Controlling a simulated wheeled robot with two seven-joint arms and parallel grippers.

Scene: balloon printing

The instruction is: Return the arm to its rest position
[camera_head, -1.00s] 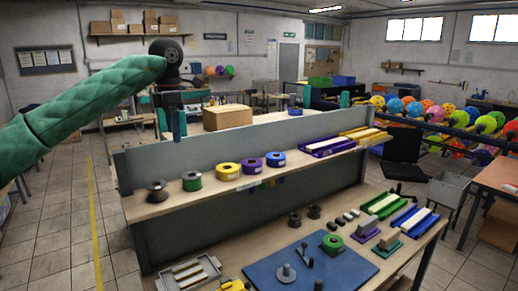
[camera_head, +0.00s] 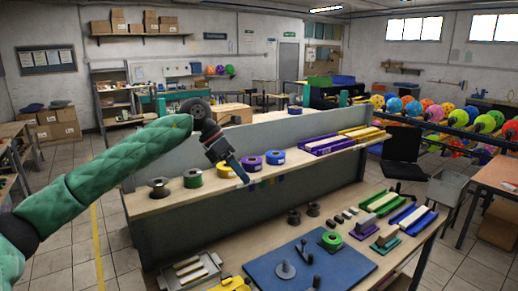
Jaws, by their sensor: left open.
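My left arm in its green sleeve comes in from the left. My left gripper (camera_head: 238,168) is open and points down and to the right, in front of the shelf's yellow spool (camera_head: 224,170). It partly hides that spool, and I see nothing held in it. My right gripper is not in view.
The raised shelf (camera_head: 150,206) bears several spools, with a purple spool (camera_head: 251,164) close to the gripper. Floor left of the bench is clear.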

